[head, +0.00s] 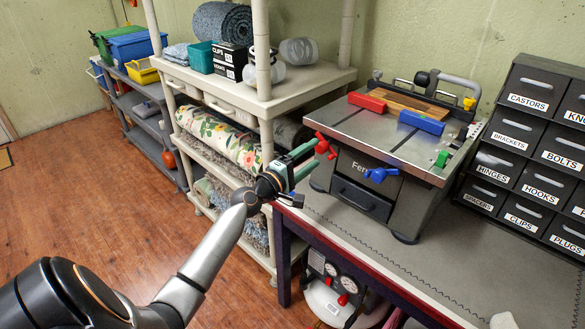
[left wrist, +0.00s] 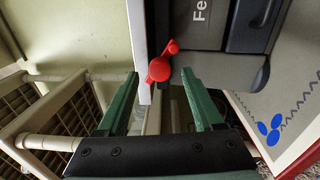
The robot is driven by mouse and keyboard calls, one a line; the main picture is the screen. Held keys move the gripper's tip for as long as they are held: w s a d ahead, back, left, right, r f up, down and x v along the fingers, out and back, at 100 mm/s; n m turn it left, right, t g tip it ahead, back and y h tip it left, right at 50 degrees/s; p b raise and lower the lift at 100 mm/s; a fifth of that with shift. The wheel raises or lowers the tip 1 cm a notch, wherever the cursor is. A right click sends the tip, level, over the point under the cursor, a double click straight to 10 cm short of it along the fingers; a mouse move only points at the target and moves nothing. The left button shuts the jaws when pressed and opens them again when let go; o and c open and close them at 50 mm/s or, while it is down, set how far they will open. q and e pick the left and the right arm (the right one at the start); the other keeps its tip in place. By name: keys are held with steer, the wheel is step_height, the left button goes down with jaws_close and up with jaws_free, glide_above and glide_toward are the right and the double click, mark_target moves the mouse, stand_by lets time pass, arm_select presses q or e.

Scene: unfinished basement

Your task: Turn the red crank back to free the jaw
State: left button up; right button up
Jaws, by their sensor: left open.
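The red crank (head: 325,146) sticks out from the left front of a grey benchtop machine; it also shows in the left wrist view (left wrist: 160,68). My left gripper (head: 302,160) has its green fingers open and reaches toward the crank. In the left wrist view, the crank shows between and just beyond the fingertips of my left gripper (left wrist: 162,78); I cannot tell whether they touch it. A red block (head: 367,102) and a blue block (head: 421,123) sit on the machine's top, with wooden strips (head: 400,98) behind. My right gripper is not in view.
The machine (head: 392,137) stands on a grey-topped bench (head: 450,270). A blue crank (head: 380,175) and a green knob (head: 442,159) are on it. Labelled drawers (head: 520,130) stand right. A cream shelf (head: 280,95) stands left, close behind my left arm.

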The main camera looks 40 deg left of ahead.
arm_select(q)
steer(key=s, duration=0.8)
steer(key=shift+a+f, duration=0.15)
steer(key=shift+a, duration=0.05)
steer(key=shift+s, duration=0.1)
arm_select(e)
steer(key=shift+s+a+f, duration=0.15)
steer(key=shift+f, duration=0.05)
